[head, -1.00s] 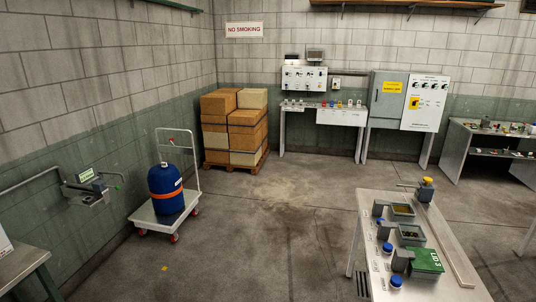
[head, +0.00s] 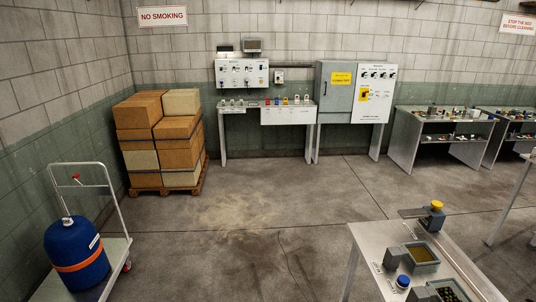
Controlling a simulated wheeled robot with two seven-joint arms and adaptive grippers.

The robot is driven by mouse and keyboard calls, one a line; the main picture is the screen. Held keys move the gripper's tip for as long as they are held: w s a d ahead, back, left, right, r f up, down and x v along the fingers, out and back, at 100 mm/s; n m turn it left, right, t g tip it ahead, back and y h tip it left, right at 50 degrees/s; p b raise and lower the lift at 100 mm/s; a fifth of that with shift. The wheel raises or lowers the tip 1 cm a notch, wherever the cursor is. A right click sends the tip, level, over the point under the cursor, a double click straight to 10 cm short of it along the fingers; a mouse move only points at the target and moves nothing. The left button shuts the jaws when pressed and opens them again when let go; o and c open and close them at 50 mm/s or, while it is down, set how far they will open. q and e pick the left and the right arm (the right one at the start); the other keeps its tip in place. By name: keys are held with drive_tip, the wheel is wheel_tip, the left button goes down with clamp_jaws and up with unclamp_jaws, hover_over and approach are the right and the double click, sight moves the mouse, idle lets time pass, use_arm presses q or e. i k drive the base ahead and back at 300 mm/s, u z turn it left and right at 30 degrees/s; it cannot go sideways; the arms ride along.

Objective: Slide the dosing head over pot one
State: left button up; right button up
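A grey block with a yellow knob (head: 435,216), which looks like the dosing head, sits at the far end of the metal table (head: 376,240) at lower right. A flat grey arm reaches left from it. In front of it is a square grey pot (head: 422,254) with yellowish contents, apart from the block. A second pot (head: 448,291) with dark contents is nearer, cut by the bottom edge. A blue-capped knob (head: 403,281) stands to the left of the pots. Small labels on the table are too small to read. Neither of my grippers is in view.
A blue drum (head: 75,253) with an orange band stands on a trolley at lower left. Stacked boxes (head: 162,140) stand on a pallet. A control bench (head: 288,113) and grey cabinet (head: 335,95) line the back wall. The floor between is open.

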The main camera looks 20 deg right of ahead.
sight(431, 220)
drive_tip(key=z, duration=0.4)
drive_tip(key=i, duration=1.45)
drive_tip(key=z, duration=1.85)
drive_tip(key=i, duration=0.95)
drive_tip(key=z, duration=0.75)
